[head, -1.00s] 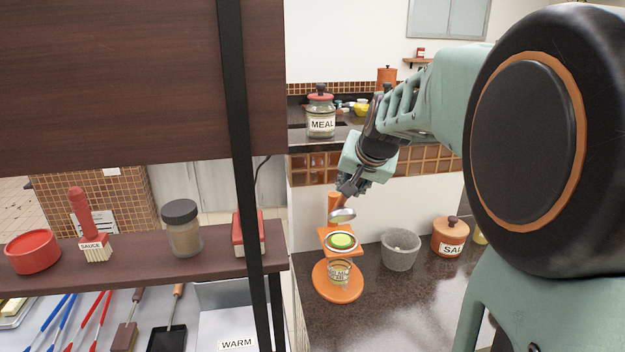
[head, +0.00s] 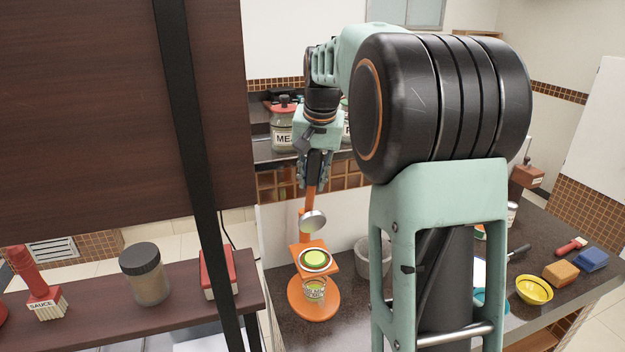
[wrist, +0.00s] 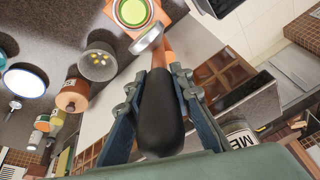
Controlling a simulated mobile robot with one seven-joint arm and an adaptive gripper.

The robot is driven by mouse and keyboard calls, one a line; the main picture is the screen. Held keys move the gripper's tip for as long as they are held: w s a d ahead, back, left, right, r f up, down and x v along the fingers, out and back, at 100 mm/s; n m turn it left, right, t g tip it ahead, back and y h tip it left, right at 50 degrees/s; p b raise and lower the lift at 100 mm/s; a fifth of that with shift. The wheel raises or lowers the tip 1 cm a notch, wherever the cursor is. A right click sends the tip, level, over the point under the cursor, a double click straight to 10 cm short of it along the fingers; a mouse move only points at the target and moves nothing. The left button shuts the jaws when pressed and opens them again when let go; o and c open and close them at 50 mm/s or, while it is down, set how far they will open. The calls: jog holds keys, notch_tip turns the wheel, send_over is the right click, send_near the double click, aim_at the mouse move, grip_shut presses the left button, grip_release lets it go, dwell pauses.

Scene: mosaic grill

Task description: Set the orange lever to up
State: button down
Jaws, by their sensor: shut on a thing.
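An orange press stand has a round orange base (head: 325,306) and a square orange plate (head: 298,250) with a green and yellow disc (head: 315,259) on it. A small labelled jar (head: 314,291) sits under the plate. The orange lever (head: 310,203) rises nearly upright from the back of the stand, with a tilted silver disc (head: 314,222) on it, clear above the plate. My gripper (head: 314,178) is at the lever's upper end. In the wrist view, its blue fingers (wrist: 168,80) are shut on the lever's black handle (wrist: 160,115).
A grey bowl (head: 372,262) stands right of the stand, partly behind my arm. Jars with red lids (head: 283,125) stand on the ledge behind. A dark shelf (head: 120,300) and black post (head: 200,150) are at left. A yellow bowl (head: 534,289) and coloured blocks lie far right.

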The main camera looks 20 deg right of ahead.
aim_at(316, 152)
jog(key=shift+w, duration=0.1)
dwell(0.4)
jog(key=c, duration=1.7)
grip_release()
jog(key=shift+o, duration=0.2)
jog(key=shift+r, duration=0.1)
jog(key=v, duration=1.2)
